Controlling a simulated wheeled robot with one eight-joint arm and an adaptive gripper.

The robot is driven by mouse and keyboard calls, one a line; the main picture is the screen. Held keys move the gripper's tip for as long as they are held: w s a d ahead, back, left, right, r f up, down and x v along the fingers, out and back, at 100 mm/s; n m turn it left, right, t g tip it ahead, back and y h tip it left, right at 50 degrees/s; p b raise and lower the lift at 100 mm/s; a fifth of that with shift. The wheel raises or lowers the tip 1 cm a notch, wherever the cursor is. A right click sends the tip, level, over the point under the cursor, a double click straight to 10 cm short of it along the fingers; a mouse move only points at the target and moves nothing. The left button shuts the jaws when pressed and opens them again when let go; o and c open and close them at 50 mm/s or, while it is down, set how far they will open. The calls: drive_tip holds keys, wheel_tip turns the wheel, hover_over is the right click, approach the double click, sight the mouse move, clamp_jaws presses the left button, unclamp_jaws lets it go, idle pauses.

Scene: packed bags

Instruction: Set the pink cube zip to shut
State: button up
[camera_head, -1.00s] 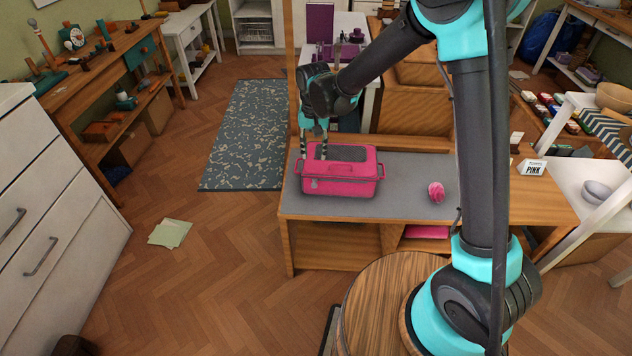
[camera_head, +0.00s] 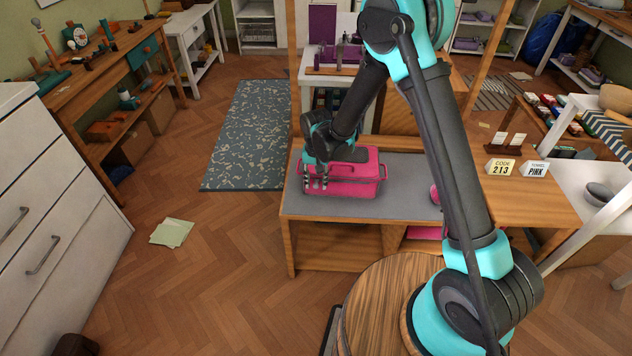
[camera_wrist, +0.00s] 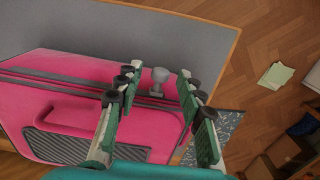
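The pink cube (camera_head: 352,182), a boxy pink bag with a dark ribbed top panel, sits on the grey counter top. In the wrist view its pink surface (camera_wrist: 60,100) fills the left and middle. A dark zip line (camera_wrist: 60,80) runs along its side to a small grey zip pull (camera_wrist: 159,76) near the corner. My gripper (camera_head: 316,183) is at the bag's left front end. In the wrist view my gripper (camera_wrist: 156,86) is open, with one finger on each side of the pull. I cannot tell whether the fingers touch it.
The counter's grey top (camera_head: 405,170) is clear right of the bag. A pink round item (camera_head: 435,194) is partly hidden behind my arm. Signs reading "CODE 213" (camera_head: 502,168) and "PINK" (camera_head: 536,170) stand farther right. White drawers (camera_head: 50,210) stand at left.

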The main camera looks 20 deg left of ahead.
clamp_jaws()
idle(0.5)
